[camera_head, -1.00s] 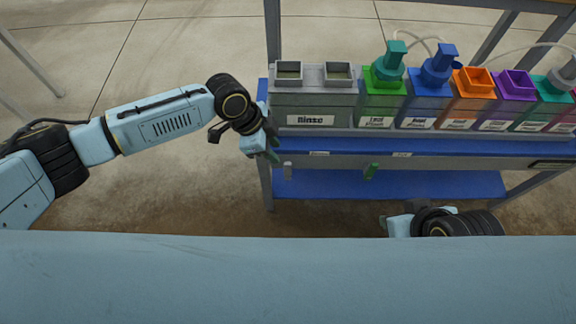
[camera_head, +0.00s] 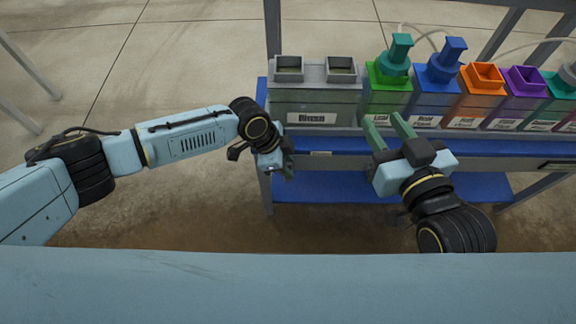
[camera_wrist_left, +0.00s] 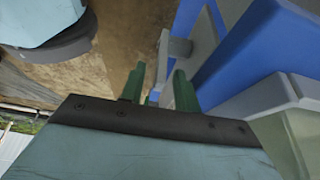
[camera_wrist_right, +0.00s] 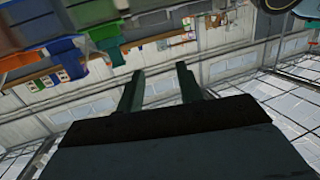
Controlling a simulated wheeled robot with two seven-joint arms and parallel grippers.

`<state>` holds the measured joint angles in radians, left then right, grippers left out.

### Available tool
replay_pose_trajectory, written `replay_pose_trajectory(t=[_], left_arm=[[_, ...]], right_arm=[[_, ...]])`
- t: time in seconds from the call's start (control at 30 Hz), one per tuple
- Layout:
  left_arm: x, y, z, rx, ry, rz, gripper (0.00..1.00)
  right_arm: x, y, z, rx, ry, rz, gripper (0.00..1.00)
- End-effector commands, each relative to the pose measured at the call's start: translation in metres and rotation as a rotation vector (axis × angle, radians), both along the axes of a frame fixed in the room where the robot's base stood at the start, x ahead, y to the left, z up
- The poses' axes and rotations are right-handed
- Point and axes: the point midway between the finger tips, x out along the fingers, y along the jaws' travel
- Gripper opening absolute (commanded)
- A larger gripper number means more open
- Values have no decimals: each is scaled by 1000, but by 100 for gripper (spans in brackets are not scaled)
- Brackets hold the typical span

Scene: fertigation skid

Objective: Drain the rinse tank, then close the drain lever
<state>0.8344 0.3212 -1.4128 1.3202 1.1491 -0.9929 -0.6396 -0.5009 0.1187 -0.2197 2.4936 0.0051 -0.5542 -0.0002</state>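The grey rinse tank (camera_head: 312,97), labelled Rinse, stands at the left end of the blue shelf. My left gripper (camera_head: 287,168) is low in front of the shelf edge below it. In the left wrist view its two green fingers (camera_wrist_left: 160,85) are apart. A grey lever-like part (camera_wrist_left: 176,46) shows just beyond them, next to the blue shelf; I cannot tell whether they touch it. In the head view my left gripper hides this part. My right gripper (camera_head: 390,126) is open and empty, fingers pointing at the shelf front near the green tank (camera_head: 388,101).
A row of coloured tanks continues right: blue (camera_head: 436,108), orange (camera_head: 480,79) and purple (camera_head: 524,80). Green and blue pump-like tops with tubes rise from the first two. A lower blue shelf (camera_head: 340,190) lies beneath. Bare floor is open to the left.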

Motion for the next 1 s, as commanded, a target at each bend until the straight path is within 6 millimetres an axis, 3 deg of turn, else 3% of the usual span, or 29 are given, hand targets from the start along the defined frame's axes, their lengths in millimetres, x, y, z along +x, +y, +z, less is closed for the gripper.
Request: replay_pose_trajectory(t=[0.2,0.57,0.8,1.0], left_arm=[[0,-4,-9,0,0,-1,32],[0,-4,-9,0,0,-1,32],[0,-4,-9,0,0,-1,0],[0,-4,-9,0,0,0,0]], right_arm=[[2,4,17,32,-106,8,36],[3,5,22,37,-127,9,36],[3,5,21,37,-126,9,36],[3,5,21,37,-125,8,36]])
